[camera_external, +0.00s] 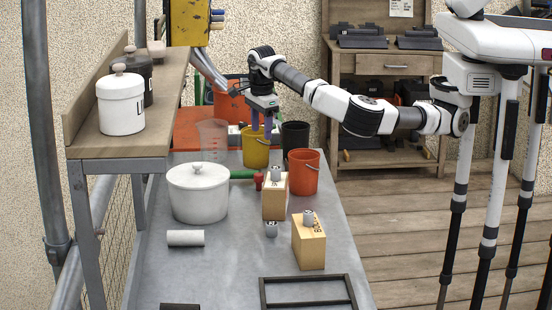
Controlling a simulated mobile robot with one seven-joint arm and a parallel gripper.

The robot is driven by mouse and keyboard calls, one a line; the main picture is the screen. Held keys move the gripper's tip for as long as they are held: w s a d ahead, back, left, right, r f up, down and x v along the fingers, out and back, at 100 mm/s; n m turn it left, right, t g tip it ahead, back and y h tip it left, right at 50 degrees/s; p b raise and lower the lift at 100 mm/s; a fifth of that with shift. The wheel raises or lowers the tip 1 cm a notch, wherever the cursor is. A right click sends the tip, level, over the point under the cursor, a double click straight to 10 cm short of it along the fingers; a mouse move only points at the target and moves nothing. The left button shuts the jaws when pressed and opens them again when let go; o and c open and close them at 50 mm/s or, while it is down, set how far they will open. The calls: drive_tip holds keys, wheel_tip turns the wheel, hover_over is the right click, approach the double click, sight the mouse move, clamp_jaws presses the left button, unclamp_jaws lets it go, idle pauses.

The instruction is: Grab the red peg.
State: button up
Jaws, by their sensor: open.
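A small red peg-like thing (259,181) stands on the grey table, between the white lidded pot and a tan box. A dark green bar beside it reaches left toward the pot; I cannot tell whether the two are joined.
A white lidded pot (198,196) is left of the peg. An orange bucket (304,178) and a black bucket (295,135) stand behind. Another box (309,246) and a dark frame (308,279) lie nearer.

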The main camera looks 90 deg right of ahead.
drive_tip(key=a+f+y, duration=0.1)
drive_tip(key=a+f, duration=0.1)
drive_tip(key=p, duration=0.2)
hover_over(259, 174)
drive_tip(key=shift+n, duration=0.3)
drive_tip(key=f, duration=0.6)
drive_tip(key=shift+s+d+f, duration=0.15)
drive_tip(key=shift+s+f, duration=0.05)
drive_tip(key=shift+f, duration=0.1)
drive_tip(key=shift+w+f+p, duration=0.15)
drive_tip(key=shift+f+p, duration=0.3)
drive_tip(key=shift+f, duration=1)
drive_tip(key=shift+w+f+p, duration=0.1)
drive_tip(key=shift+f+p, duration=0.35)
drive_tip(key=shift+f, duration=1)
drive_tip(key=c, duration=1)
